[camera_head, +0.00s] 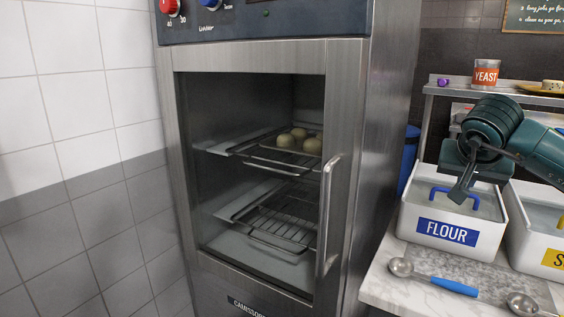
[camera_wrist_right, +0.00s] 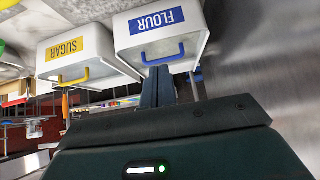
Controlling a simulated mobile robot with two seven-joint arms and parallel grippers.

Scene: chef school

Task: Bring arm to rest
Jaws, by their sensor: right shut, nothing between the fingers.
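My right gripper (camera_head: 459,196) is raised in front of the flour bin (camera_head: 407,218), its dark fingers pointing down and together with nothing between them. The fingers cover part of the bin and pass close to its blue handle; I cannot tell whether they touch it. In the right wrist view, the shut fingers (camera_wrist_right: 158,74) point toward the flour bin (camera_wrist_right: 190,48), which appears upside down. My left gripper is in neither view.
A steel cabinet (camera_head: 345,110) with a vertical handle (camera_head: 327,215) stands left of the counter. Dough balls (camera_head: 286,141) sit on its upper rack. A blue-handled measuring spoon (camera_head: 455,287) lies on the counter. A sugar bin (camera_wrist_right: 75,52) and a yeast tin (camera_head: 486,73) are nearby.

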